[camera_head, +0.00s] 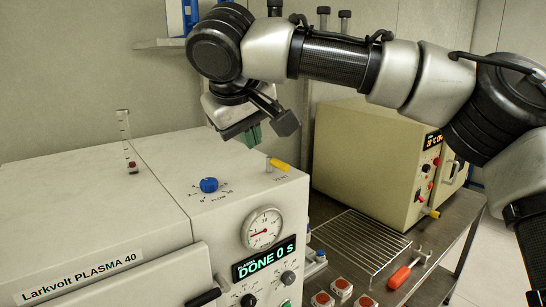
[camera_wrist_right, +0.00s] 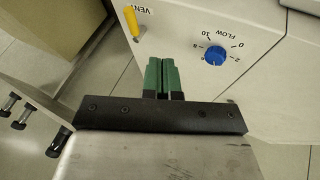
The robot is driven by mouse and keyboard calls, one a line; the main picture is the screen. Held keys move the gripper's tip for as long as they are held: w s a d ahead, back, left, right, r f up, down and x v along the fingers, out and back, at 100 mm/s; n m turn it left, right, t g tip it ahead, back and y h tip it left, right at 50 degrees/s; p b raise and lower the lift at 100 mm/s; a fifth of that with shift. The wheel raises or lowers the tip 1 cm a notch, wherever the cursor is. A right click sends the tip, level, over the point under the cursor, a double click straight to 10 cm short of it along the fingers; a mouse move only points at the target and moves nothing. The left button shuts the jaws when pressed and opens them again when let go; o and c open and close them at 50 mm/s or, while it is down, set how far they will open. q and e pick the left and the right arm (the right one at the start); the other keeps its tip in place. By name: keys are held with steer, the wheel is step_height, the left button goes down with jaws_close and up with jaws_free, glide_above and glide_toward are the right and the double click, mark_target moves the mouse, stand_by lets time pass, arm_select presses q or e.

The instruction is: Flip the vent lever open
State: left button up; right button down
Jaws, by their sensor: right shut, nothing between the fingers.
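The vent lever is a small yellow handle (camera_head: 279,164) on the top right of the white Larkvolt PLASMA 40 machine (camera_head: 95,205). In the right wrist view the yellow vent lever (camera_wrist_right: 131,22) shows at the upper left, beside the printed word VENT. My right gripper (camera_head: 252,136) hangs above the machine top, behind and to the left of the lever, apart from it. Its green fingers (camera_wrist_right: 164,66) are together with nothing between them. My left gripper is not in view.
A blue FLOW knob (camera_head: 208,185) stands left of the lever. A clear flow tube (camera_head: 126,140) rises farther left. A beige oven (camera_head: 370,150) stands at the right. A wire rack (camera_head: 360,240) and a red-handled tool (camera_head: 402,274) lie on the bench.

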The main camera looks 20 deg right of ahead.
mark_target(280, 165)
steer(key=p+x, duration=0.1)
steer(key=x, duration=0.4)
steer(key=shift+w+d+f, duration=0.1)
steer(key=shift+w+f, duration=0.05)
steer(key=shift+f, duration=0.1)
steer(key=d, duration=0.1)
steer(key=w+d+f+p, duration=0.1)
steer(key=d, duration=0.1)
steer(key=shift+w+f, duration=0.25)
steer(key=shift+d+f, duration=0.15)
steer(key=shift+d, duration=0.3)
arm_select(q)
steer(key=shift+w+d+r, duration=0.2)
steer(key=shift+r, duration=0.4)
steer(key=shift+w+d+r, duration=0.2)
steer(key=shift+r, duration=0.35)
arm_select(e)
steer(key=shift+w, duration=0.1)
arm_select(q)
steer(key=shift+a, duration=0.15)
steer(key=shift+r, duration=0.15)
